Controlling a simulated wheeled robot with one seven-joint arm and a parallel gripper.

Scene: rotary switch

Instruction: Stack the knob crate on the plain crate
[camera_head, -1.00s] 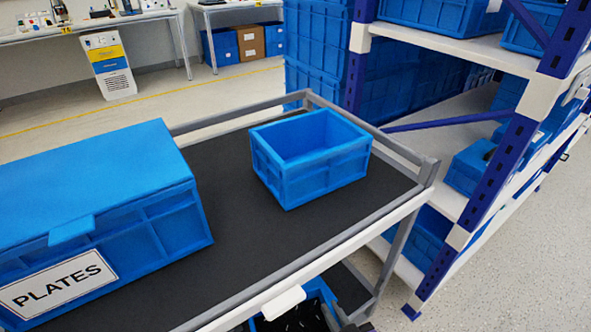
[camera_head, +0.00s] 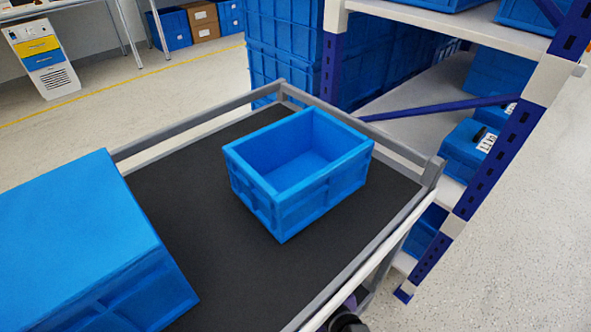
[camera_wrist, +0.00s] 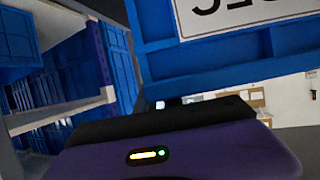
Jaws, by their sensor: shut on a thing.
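The plain crate (camera_head: 295,185) is a small, open, empty blue box. It stands upright on the dark top of the cart in the head view. In the wrist view a blue crate (camera_wrist: 240,67) with a white label fills the upper right, apparently the knob crate. The label is turned over and cut off, so I cannot read it. My gripper (camera_wrist: 165,118) is shut on this crate; its fingertips and the grip point are mostly hidden.
The cart (camera_head: 215,250) has a raised grey rail. A shelf rack with blue posts (camera_head: 500,150) and more crates stands close on the right. Dark cart top is free around the plain crate.

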